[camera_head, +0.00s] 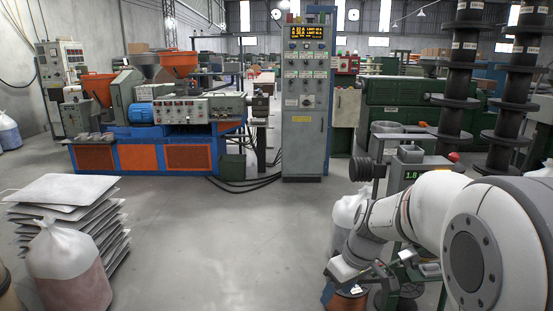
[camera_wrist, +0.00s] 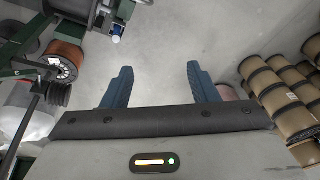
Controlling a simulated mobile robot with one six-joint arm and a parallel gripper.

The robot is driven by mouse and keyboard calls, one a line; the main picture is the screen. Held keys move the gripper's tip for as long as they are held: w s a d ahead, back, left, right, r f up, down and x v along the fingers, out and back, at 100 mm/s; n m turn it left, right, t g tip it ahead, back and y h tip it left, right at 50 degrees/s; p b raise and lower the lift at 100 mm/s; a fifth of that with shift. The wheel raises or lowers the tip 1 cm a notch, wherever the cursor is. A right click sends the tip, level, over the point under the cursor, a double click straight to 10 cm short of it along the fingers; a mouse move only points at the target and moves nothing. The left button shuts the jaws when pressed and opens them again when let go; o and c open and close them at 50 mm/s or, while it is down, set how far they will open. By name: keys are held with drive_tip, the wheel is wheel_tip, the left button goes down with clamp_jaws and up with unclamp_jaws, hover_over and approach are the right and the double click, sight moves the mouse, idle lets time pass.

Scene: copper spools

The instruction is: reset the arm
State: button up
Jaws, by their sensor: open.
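My gripper (camera_wrist: 160,75) shows in the wrist view with its two blue fingers wide apart and nothing between them. Grey floor lies beyond the fingertips. In the head view my white arm reaches in from the right, and its wrist end is low at right of centre; the fingers are mostly hidden there. A copper-wound spool (camera_wrist: 64,58) with a pale label sits at the left of the wrist view, apart from the fingers.
Brown labelled rolls (camera_wrist: 268,82) are stacked at right in the wrist view. In the head view, tall stacks of black spools (camera_head: 456,82) stand at right, a grey control cabinet (camera_head: 304,140) at centre, and stacked sheets (camera_head: 65,190) at left. The middle floor is clear.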

drive_tip(key=s+d+r+m+t+h+p, duration=0.1)
drive_tip(key=s+r+m+h+p, duration=0.1)
drive_tip(key=s+r+m+p, duration=0.4)
drive_tip(key=s+r+p, duration=0.5)
drive_tip(key=s+r, duration=0.5)
drive_tip(key=shift+s+r+m+h, duration=0.25)
drive_tip(key=shift+s+m+h, duration=0.05)
drive_tip(key=shift+s+h, duration=0.1)
